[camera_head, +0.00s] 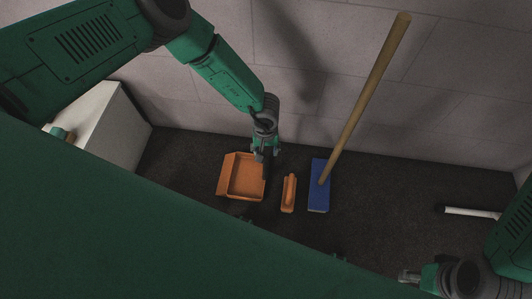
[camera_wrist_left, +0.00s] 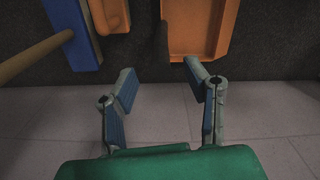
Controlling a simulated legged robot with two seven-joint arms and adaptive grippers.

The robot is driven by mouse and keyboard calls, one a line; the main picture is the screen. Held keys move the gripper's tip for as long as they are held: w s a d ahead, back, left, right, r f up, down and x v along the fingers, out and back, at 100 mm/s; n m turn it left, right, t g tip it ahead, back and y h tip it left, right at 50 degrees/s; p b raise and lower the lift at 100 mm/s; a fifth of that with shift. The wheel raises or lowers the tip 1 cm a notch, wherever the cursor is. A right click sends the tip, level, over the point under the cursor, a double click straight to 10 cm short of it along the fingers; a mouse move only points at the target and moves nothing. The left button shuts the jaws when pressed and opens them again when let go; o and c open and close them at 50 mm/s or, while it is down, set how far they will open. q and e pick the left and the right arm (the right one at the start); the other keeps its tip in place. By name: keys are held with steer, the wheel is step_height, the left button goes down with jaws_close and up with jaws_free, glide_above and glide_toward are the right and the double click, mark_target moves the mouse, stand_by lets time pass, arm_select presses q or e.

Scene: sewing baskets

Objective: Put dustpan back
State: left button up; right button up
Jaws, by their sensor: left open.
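The orange dustpan (camera_head: 243,178) lies on the dark floor near the back wall. It also shows at the top of the left wrist view (camera_wrist_left: 198,35), cut off by the frame edge. My left gripper (camera_head: 265,154) reaches down from above at the dustpan's upper right corner. In the left wrist view my left gripper (camera_wrist_left: 160,78) has its fingers spread with nothing between them, and the dustpan appears beyond the tips. My right gripper (camera_head: 408,276) is low at the right, away from the dustpan; its finger opening is too small to make out.
An orange hand brush (camera_head: 289,194) lies just right of the dustpan. Beside it stands a broom with a blue head (camera_head: 318,198) and a long wooden handle (camera_head: 363,98) leaning up the wall. A white box (camera_head: 112,122) is at left, a white tube (camera_head: 470,212) at right.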

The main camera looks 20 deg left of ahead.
arm_select(q)
step_height(320, 180, up, 8)
steer(key=p, duration=0.2)
arm_select(e)
step_height(320, 180, up, 3)
steer(key=shift+r, duration=0.1)
arm_select(q)
steer(key=shift+s, duration=0.1)
arm_select(e)
steer(key=shift+s, duration=0.1)
